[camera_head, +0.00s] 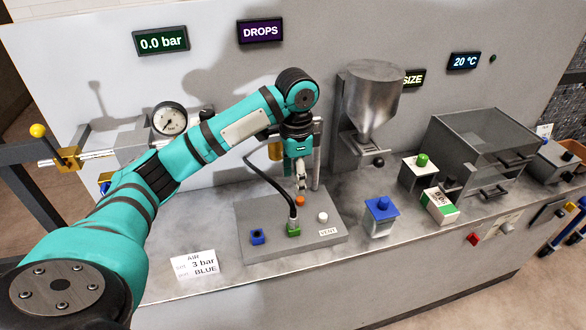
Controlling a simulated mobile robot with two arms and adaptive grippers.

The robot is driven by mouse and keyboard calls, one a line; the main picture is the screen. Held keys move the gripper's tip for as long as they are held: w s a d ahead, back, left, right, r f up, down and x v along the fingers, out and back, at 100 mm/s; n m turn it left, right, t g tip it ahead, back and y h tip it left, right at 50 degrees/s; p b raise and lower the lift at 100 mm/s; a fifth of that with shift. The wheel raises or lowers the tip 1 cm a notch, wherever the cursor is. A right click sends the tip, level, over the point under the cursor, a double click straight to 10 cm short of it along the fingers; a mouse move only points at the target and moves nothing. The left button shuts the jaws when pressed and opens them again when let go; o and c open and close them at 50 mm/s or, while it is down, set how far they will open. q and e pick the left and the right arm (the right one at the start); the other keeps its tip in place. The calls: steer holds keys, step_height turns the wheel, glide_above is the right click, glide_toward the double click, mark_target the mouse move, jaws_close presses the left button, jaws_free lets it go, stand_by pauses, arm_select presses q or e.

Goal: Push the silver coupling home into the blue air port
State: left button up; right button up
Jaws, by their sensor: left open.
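The blue air port (257,237) is a small blue block with a dark opening, at the front left of a grey plate (275,255) on the bench. A black hose (279,190) arches down to the green port (294,231), right of the blue one. The hose's end stands upright at the green port; the silver coupling there is too small to make out clearly, and I cannot tell how deep it sits. My left gripper (302,184) points down, open, above the back of the plate near the orange port (299,201), behind the hose end. My right gripper is out of view.
A white port (322,216) stands by a VENT label. A card (194,264) reads AIR, 3 bar, BLUE. The display (162,40) reads 0.0 bar.

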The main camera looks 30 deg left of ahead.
mark_target(293, 209)
arm_select(q)
steer(key=f, duration=0.5)
steer(key=f+p, duration=0.1)
steer(key=f, duration=0.4)
steer(key=a+f+p, duration=0.1)
steer(key=f, duration=0.5)
steer(key=shift+r, duration=0.1)
jaws_close()
steer(key=c, duration=0.7)
jaws_free()
steer(key=shift+c, duration=0.2)
jaws_close()
steer(key=shift+r, duration=0.1)
steer(key=shift+r+p, duration=0.95)
steer(key=shift+p, duration=0.45)
steer(key=shift+r+p, duration=0.6)
steer(key=shift+p, duration=0.25)
